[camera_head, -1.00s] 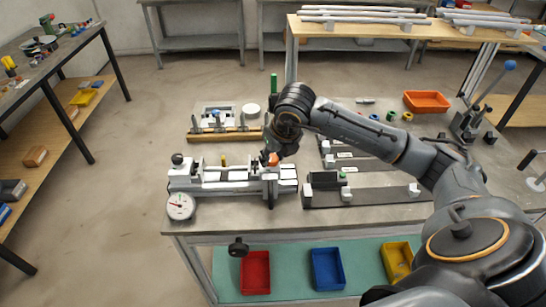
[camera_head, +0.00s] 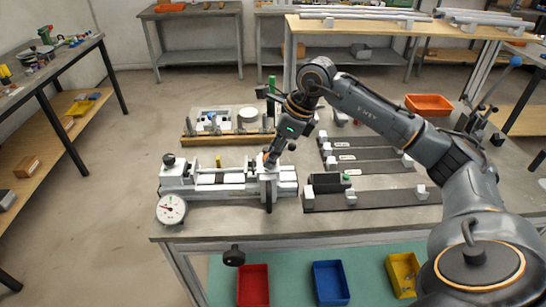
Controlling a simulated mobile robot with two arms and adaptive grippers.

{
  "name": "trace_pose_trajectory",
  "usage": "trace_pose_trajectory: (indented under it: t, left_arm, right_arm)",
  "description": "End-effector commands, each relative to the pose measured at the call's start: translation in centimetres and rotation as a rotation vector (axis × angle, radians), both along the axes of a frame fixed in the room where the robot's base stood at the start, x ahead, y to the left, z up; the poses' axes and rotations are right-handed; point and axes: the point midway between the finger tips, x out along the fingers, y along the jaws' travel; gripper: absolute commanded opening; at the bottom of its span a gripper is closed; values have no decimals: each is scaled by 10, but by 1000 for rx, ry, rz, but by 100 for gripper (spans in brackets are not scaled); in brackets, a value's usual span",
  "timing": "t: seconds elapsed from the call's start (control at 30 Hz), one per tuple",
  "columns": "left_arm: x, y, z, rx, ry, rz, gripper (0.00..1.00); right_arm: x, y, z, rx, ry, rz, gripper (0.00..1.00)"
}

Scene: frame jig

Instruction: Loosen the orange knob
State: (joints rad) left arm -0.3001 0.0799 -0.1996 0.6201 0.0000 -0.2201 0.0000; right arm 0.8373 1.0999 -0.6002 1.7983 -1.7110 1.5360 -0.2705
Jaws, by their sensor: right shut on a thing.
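The orange knob (camera_head: 267,155) sits on the right part of the white frame jig (camera_head: 225,183), which stands on the grey bench. Only a sliver of the knob shows; the fingers hide the rest. My right gripper (camera_head: 271,155) reaches down from above, tilted, and is shut on the knob. My left gripper is not in view. A round dial gauge (camera_head: 171,209) is at the left front of the jig.
Dark rails with white blocks (camera_head: 372,197) lie right of the jig. A wooden holder with upright pins (camera_head: 228,137) stands behind it. An orange bin (camera_head: 428,104) is at the back right. Red (camera_head: 253,286) and blue bins (camera_head: 331,283) are on the lower shelf.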

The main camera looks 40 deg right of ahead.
Motion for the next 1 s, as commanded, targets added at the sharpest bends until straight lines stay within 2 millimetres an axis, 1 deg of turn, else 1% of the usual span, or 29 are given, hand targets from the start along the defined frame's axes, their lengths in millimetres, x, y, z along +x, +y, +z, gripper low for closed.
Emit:
trace_pose_trajectory:
  t: [0.1, 0.6, 0.8, 1.0]
  left_arm:
    - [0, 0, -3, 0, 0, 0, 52]
    - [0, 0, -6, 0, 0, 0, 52]
    - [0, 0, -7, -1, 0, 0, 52]
    - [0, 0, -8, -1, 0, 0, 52]
  right_arm:
    - [2, -1, 0, 0, 0, 111, 3]
    - [6, -2, 0, 0, -1, 580, 3]
    - [7, -2, 0, -2, 0, 735, 3]
    - [7, -3, 0, -1, 0, 846, 3]
